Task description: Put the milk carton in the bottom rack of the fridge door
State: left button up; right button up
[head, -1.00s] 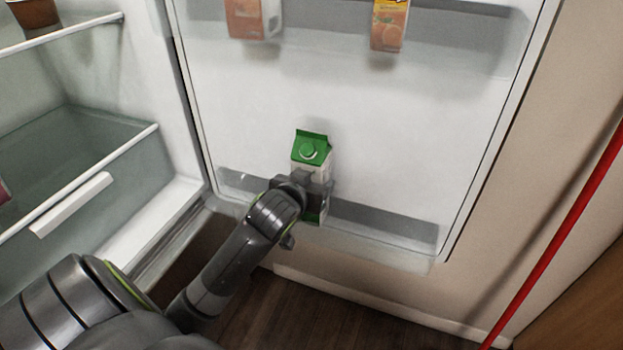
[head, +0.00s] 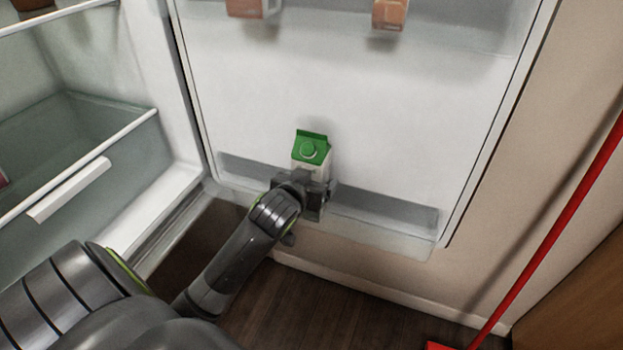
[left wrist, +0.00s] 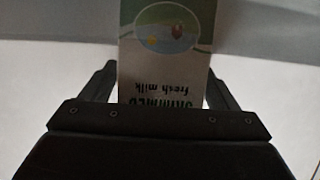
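The milk carton (head: 311,151), white with a green top and cap, stands upright at the bottom rack (head: 385,213) of the fridge door. My left gripper (head: 316,190) is around it, with fingers on both sides. In the left wrist view the carton (left wrist: 166,60), with its printed label, sits between the two fingertips (left wrist: 161,68), which appear to be against its sides. The carton's lower part is hidden behind the gripper, so I cannot tell whether it rests on the rack floor. My right gripper is not in view.
An upper door shelf holds two cartons, one on the left (head: 250,8) and an orange one (head: 390,13). The open fridge interior has a glass-fronted drawer (head: 75,150) at left. A red pole (head: 560,215) leans at right. The bottom rack is empty on either side of the carton.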

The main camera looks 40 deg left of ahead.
pick_arm(q)
jog(key=shift+o, duration=0.2)
jog(key=shift+r, duration=0.1)
jog(key=p+v, duration=0.2)
jog(key=v, duration=1)
jog(key=shift+p, duration=0.3)
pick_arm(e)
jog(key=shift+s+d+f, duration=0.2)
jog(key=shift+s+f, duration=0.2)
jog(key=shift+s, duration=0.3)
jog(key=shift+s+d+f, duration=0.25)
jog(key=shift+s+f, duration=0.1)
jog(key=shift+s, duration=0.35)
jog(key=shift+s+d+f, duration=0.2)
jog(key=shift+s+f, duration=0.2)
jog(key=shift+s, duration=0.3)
